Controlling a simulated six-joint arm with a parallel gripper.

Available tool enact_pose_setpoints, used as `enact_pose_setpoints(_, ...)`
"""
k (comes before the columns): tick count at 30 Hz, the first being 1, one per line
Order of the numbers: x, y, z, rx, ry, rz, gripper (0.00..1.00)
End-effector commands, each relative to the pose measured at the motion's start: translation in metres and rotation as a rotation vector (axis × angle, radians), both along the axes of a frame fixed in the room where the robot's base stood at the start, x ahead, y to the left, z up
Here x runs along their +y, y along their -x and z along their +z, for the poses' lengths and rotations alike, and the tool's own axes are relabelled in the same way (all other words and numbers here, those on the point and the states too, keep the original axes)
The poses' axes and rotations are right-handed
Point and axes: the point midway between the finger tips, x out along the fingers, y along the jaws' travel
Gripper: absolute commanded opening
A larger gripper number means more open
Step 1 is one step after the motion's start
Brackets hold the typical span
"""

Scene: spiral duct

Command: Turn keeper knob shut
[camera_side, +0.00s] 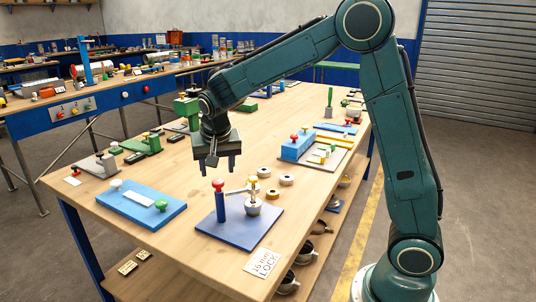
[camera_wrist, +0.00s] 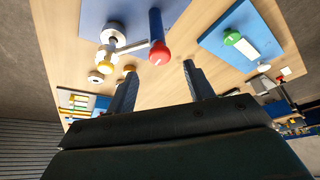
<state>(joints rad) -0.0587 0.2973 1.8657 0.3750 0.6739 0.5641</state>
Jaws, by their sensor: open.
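A dark blue plate (camera_side: 238,233) carries a blue post with a red knob (camera_side: 218,184) on top. A pale arm with a yellow-topped knob (camera_side: 253,180) sits beside it over a metal cup (camera_side: 252,207). The red knob (camera_wrist: 159,54) and yellow knob (camera_wrist: 106,37) also show in the wrist view. A light blue block (camera_side: 140,204) to the left has a white knob (camera_side: 116,184) and a green knob (camera_side: 161,205). I cannot tell which is the keeper knob. My gripper (camera_side: 220,168) is open and empty, above the table near the red knob; its fingers are apart (camera_wrist: 158,82).
A white "16 mm LOCK" card (camera_side: 263,263) lies at the table's front edge. Several small rings (camera_side: 264,172) lie behind the dark blue plate. Green fixtures (camera_side: 142,146) stand at the back left.

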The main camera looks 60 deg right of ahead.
Motion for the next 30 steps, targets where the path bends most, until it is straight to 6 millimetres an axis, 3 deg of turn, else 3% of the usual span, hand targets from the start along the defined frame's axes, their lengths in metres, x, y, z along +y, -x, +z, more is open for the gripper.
enact_pose_setpoints(6,0.011,0.010,0.037,-0.006,0.000,0.001,0.53)
enact_pose_setpoints(15,0.022,0.021,0.073,-0.003,0.001,0.001,0.53)
enact_pose_setpoints(30,0.024,0.024,0.082,-0.002,0.000,-0.001,0.53)
